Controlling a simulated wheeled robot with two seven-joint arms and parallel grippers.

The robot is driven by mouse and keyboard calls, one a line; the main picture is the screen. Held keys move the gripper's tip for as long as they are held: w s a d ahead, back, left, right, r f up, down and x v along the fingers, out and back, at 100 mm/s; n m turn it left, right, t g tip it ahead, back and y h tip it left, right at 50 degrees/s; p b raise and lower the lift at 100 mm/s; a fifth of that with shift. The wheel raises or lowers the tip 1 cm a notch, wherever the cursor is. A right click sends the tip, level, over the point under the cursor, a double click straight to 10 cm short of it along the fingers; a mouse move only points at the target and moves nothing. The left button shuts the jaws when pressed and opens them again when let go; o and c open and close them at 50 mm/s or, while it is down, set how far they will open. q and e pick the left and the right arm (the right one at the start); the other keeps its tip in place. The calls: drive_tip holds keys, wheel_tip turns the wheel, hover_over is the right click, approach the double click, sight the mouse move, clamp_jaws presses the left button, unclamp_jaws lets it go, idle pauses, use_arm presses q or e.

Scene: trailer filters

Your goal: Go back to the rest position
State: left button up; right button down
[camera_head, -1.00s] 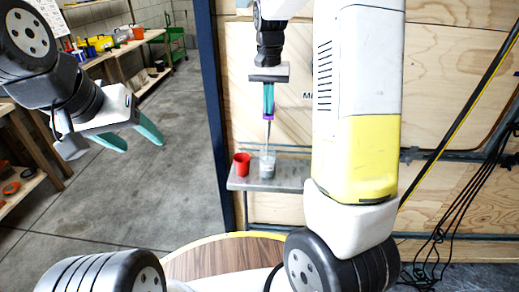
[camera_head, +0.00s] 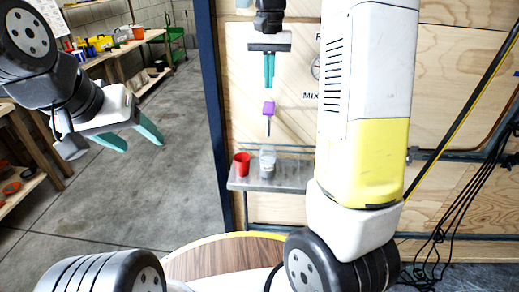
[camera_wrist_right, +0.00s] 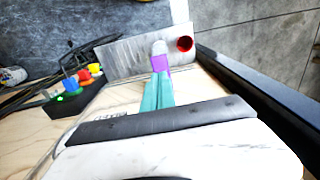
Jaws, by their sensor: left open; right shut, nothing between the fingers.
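My right gripper (camera_head: 268,86) is shut and points down in front of the wooden wall. A purple-topped tool (camera_head: 268,108) with a thin shaft stands upright just below its fingertips, with a small gap between them. What supports the tool cannot be told. In the right wrist view the tool's purple part (camera_wrist_right: 161,63) shows just past the teal fingers (camera_wrist_right: 157,92). My left gripper (camera_head: 141,141) is open and empty at the left, over the floor.
A grey metal shelf (camera_head: 290,185) carries a red cup (camera_head: 242,164) and a clear cup (camera_head: 267,163). A workbench with tools (camera_head: 100,43) is at the back left. Black cables (camera_head: 450,215) hang at the right. The grey floor between is clear.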

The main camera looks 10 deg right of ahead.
drive_tip(key=shift+s, duration=0.1)
drive_tip(key=s+a+n+t+y, duration=0.2)
drive_tip(key=s+t, duration=0.4)
drive_tip(key=s, duration=1.8)
drive_tip(key=shift+n, duration=0.9)
